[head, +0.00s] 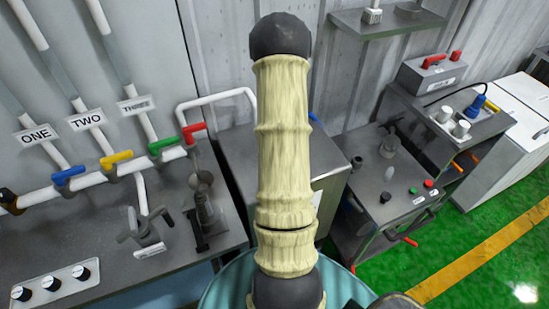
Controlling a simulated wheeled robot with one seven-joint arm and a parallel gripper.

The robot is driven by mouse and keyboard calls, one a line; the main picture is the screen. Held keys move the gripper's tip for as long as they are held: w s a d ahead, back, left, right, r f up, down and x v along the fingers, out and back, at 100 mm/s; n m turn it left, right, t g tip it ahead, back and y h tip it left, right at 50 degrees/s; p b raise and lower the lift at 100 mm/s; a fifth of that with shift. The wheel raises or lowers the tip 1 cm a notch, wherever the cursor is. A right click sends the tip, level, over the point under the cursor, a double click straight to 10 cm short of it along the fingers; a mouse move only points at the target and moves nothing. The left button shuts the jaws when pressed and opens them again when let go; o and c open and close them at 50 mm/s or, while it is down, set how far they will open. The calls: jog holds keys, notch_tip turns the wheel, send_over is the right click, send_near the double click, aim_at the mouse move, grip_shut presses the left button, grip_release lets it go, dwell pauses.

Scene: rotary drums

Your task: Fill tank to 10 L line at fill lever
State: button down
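I cannot make out a tank with a 10 L line or a lever clearly marked as the fill lever. On the left bench, a white pipe carries a blue lever (68,175), a yellow lever (115,159), a green lever (162,145) and a red lever (193,130). A grey-handled valve (148,228) stands on that bench with a small label too small to read. My cream arm rises through the middle and hides what is behind it. My gripper is not in view.
Signs ONE (36,135), TWO (87,120) and THREE (134,105) hang on the left pipes. A panel with black knobs (52,287) lies at the lower left. A cabinet with red and green buttons (412,190) stands right of my arm. Green floor (480,230) is clear at right.

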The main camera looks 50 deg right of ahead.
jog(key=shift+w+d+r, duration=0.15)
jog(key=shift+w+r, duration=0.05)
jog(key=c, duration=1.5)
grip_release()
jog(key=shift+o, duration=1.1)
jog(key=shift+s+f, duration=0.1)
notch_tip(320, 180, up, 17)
jog(key=b, duration=0.3)
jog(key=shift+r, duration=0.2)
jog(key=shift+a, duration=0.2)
